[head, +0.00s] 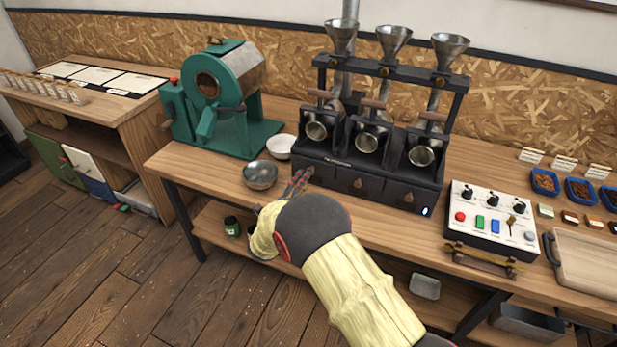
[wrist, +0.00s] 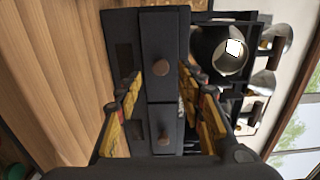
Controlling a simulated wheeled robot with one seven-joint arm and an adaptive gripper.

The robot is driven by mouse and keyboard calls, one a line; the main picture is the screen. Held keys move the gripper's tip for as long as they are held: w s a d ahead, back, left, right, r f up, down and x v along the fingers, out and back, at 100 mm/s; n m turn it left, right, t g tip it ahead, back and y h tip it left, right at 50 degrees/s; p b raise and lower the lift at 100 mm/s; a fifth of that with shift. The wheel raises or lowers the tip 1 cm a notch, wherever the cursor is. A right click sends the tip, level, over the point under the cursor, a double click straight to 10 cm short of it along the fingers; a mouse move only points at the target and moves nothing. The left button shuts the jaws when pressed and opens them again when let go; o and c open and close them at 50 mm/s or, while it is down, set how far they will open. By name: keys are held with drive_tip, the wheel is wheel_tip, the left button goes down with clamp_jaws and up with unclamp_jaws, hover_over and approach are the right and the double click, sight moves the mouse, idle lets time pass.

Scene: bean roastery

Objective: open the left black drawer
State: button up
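The left black drawer (wrist: 158,45) is in the base of the black roasting machine (head: 375,187). In the wrist view it is the upper front, with a round brown knob (wrist: 190,67). My gripper (wrist: 160,77) is open, its yellow-padded fingers spread in front of the drawer fronts. The right fingertip appears close to the left knob; contact is unclear. A second drawer with its own knob (wrist: 163,139) shows lower, between the fingers. I cannot tell whether the drawer is fully shut.
A metal bowl (head: 260,175) and a white bowl (head: 280,147) stand left of my gripper. A green roaster (head: 222,105) is behind them. A control box (head: 492,220) stands right of the machine. The wooden tabletop (wrist: 55,80) lies bare along the drawers.

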drive_tip(key=shift+b+x, duration=0.55)
drive_tip(key=shift+x, duration=1.75)
clamp_jaws()
